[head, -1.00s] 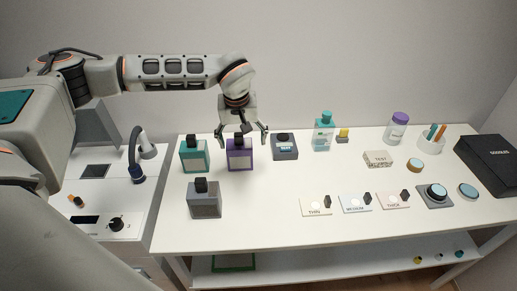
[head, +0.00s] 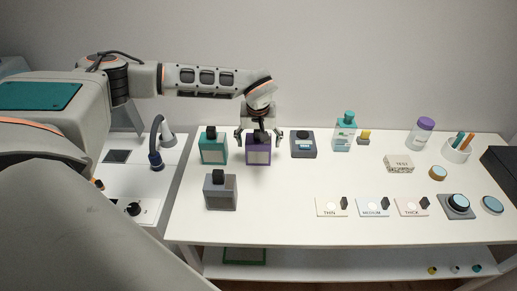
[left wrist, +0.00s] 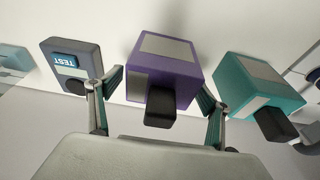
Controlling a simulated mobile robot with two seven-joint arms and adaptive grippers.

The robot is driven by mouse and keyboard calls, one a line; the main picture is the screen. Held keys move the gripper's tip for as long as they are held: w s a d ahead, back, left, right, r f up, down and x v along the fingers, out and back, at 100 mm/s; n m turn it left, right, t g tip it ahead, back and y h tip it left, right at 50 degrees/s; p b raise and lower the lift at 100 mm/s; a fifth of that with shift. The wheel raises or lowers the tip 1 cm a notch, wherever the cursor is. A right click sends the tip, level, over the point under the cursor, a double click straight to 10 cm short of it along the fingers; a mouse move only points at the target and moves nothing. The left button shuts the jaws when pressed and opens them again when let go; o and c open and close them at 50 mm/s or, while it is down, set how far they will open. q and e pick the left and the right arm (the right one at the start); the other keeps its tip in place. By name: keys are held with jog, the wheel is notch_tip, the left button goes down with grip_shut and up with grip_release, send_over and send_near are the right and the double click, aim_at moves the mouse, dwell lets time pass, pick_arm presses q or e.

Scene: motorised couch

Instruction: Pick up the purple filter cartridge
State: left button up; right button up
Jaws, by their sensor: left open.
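The purple filter cartridge (head: 258,152) stands upright on the white table, with a pale label on its front and a black knob on top. It also shows in the left wrist view (left wrist: 163,75), with its black knob towards my gripper. My left gripper (head: 258,139) is open and points down over the cartridge. Its fingers (left wrist: 158,95) stand one on each side of the cartridge's knob end; I cannot tell whether they touch it. My right gripper is not in view.
A teal cartridge (head: 213,150) stands close on the left and a grey one (head: 220,192) nearer the front. A grey TEST device (head: 303,145) stands close on the right. Labelled cards (head: 372,207) lie further right. The table's front middle is clear.

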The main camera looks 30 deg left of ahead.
pick_arm(q)
jog(key=shift+r, duration=0.1)
jog(key=c, duration=1.5)
jog(key=shift+o, duration=0.2)
